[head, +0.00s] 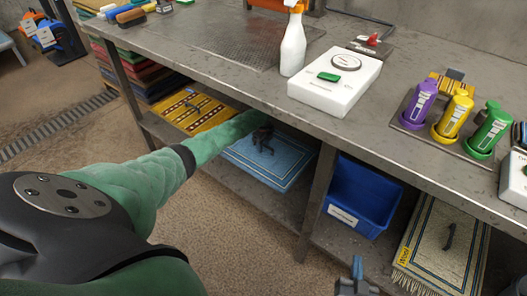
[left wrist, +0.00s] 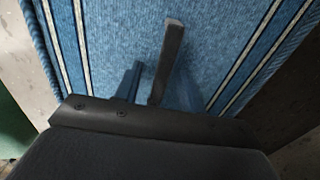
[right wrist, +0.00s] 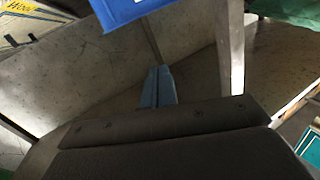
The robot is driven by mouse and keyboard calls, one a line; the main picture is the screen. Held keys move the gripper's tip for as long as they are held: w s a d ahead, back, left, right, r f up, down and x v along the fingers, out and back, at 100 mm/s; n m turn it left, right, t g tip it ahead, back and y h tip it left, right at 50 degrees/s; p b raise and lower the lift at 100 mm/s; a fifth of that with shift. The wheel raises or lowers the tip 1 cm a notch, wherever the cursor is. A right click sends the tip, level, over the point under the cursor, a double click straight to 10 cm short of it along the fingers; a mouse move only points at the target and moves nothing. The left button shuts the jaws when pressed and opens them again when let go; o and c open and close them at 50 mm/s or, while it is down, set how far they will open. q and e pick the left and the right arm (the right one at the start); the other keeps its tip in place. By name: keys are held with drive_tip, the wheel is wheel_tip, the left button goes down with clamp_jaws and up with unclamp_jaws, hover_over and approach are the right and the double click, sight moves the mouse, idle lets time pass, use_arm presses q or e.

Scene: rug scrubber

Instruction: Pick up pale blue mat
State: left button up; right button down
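The pale blue mat (head: 285,172) lies on the lower shelf under the workbench and fills most of the left wrist view (left wrist: 105,45). A dark bar-like handle (left wrist: 168,60) stands up from it. My left gripper (head: 263,138) is over the mat, with its arm reaching in under the bench top. In the left wrist view its blue fingers (left wrist: 158,88) are apart, with the handle between them and a gap on the left side. The right finger is partly hidden by the handle. My right gripper (head: 356,270) is shut and empty, below the bench front; its fingers touch in the right wrist view (right wrist: 158,85).
A yellow patterned mat (head: 190,112) lies left of the blue mat. A bench leg (head: 318,190) and a blue bin (head: 358,200) stand to its right. A cream fringed mat (head: 435,255) lies further right. The bench top (head: 240,85) overhangs the shelf.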

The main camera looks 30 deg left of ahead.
use_arm(q)
clamp_jaws()
drive_tip(key=shift+r, duration=0.15)
